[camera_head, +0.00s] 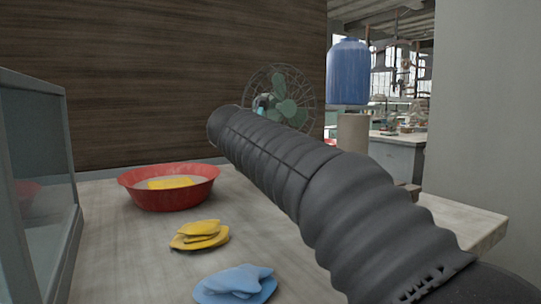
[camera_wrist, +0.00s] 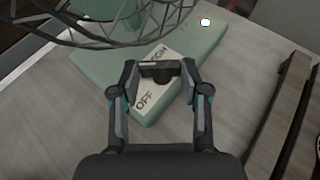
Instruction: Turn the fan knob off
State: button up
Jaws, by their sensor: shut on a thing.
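The fan (camera_head: 285,97) stands at the back of the table, partly hidden behind my arm in the head view. In the wrist view its green base (camera_wrist: 195,60) and part of its wire cage (camera_wrist: 105,25) show. A dark knob (camera_wrist: 158,71) sits on a pale label (camera_wrist: 165,60) on the base, with "OFF" readable at the label's lower left and other letters partly hidden at its upper end. My gripper (camera_wrist: 160,68) is shut on the knob, with one fingertip on each side. The gripper is hidden in the head view.
A red bowl (camera_head: 134,189) with a yellow piece inside stands left on the table (camera_head: 120,240). Yellow trimmings (camera_head: 200,235) and blue trimmings (camera_head: 236,284) lie nearer. A glass-sided case (camera_head: 40,180) stands at the left edge. Dark bars (camera_wrist: 285,115) lie right of the base.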

jog(key=shift+s+d+r+n+y+p, duration=0.1)
jog(key=shift+d+r+n+y+p, duration=0.1)
jog(key=shift+n+y+p, duration=0.45)
jog(key=shift+d+r+n+y+p, duration=0.15)
jog(key=shift+n+y+p, duration=0.3)
jog(key=shift+y+p, duration=0.3)
jog(key=n+y+p, duration=0.1)
jog(key=y+p, duration=0.1)
jog(key=p, duration=0.3)
jog(key=shift+d+n, duration=0.15)
jog(key=shift+n, duration=0.25)
jog(key=shift+p, duration=0.65)
jog(key=shift+f+n+y+p, duration=0.15)
jog(key=shift+n+y+p, duration=0.35)
jog(key=shift+p, duration=0.75)
jog(key=shift+f+y+p, duration=0.25)
jog(key=shift+y+p, duration=0.05)
jog(key=shift+p, duration=0.15)
jog(key=o, duration=1.1)
jog(key=shift+o, duration=0.2)
jog(key=shift+r, duration=0.1)
